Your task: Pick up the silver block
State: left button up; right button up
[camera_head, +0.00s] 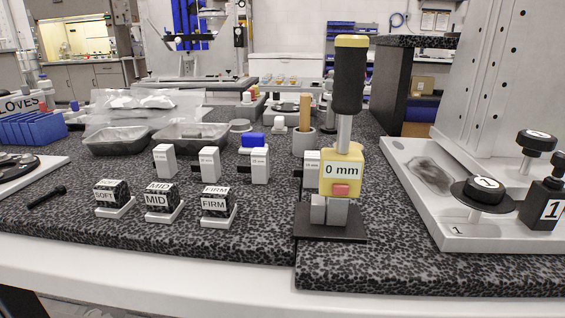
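A small silver-grey block (318,208) stands on a black base plate (330,234), at the foot of a gauge stand. It sits close against another grey block or post foot (338,213); I cannot tell if the two are separate pieces. Just above them is the yellow gauge body (342,171), which reads "0 mm" and has a red button. A black handle with a yellow cap (349,75) tops the stand's metal shaft. Neither of my grippers is in view.
Labelled white blocks (209,164) and SOFT, MID and FIRM blocks (161,202) stand left on the speckled counter (262,235). A metal fixture plate (470,230) with black knobs lies right.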

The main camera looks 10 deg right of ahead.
aim_at(259, 166)
jog(key=k, duration=1.05)
jog(key=z, duration=1.15)
jog(key=i, duration=0.85)
jog(key=z, duration=0.35)
